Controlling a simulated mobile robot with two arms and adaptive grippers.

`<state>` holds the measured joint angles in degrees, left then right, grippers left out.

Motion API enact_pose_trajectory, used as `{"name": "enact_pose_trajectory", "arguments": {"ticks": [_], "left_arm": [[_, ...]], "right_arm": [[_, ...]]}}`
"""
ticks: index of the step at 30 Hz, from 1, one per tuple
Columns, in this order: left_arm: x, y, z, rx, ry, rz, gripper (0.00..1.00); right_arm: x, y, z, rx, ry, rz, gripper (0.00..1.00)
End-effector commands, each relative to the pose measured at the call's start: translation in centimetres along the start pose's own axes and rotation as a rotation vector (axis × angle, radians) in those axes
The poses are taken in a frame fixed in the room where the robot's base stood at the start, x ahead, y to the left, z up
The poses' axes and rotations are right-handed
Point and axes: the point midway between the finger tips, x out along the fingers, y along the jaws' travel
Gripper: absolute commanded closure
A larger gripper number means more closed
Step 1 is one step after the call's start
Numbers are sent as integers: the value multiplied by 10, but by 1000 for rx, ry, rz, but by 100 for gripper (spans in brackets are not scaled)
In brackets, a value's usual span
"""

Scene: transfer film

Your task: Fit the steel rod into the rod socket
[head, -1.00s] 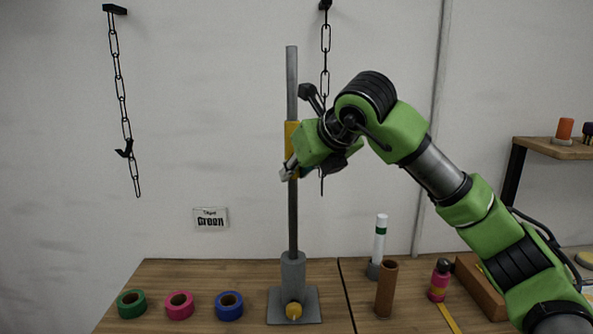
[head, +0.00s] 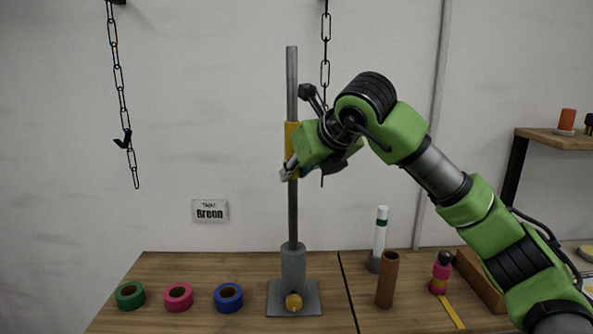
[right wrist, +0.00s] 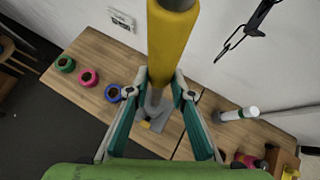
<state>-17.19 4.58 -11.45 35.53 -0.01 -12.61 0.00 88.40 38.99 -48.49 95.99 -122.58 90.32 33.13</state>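The steel rod (head: 292,85) is long, grey and near upright, with a yellow sleeve (head: 291,138) around its middle. My right gripper (head: 290,172) is shut on it at the sleeve's lower end; the right wrist view shows a finger on each side (right wrist: 161,78) of the sleeve (right wrist: 171,40). The rod's lower end meets the socket's top and is hidden there, seemingly inside; depth is hard to tell. My left gripper is out of view.
Green (head: 130,295), pink (head: 178,297) and blue (head: 228,298) tape rolls lie left of the socket. A brown tube (head: 387,280), white tube (head: 380,238) and pink bottle (head: 440,272) stand right. Black chains (head: 119,80) hang on the wall.

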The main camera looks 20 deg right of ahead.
Motion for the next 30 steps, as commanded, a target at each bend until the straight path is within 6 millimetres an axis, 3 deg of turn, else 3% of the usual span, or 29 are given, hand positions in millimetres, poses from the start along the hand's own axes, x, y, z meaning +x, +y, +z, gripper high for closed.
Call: {"name": "enact_pose_trajectory", "arguments": {"ticks": [1, 2, 14, 17, 30], "left_arm": [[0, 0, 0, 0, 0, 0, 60], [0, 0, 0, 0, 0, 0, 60], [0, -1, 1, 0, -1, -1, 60], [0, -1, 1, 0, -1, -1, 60], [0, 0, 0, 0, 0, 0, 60]], "right_arm": [[-1, 0, 2, 0, -4, 0, 66], [-1, 0, 2, 0, -4, 0, 59], [-3, 0, 0, 0, 1, -1, 59], [-15, 0, 1, -1, -1, 0, 59], [-102, 0, 1, -2, -5, -1, 59]]}}
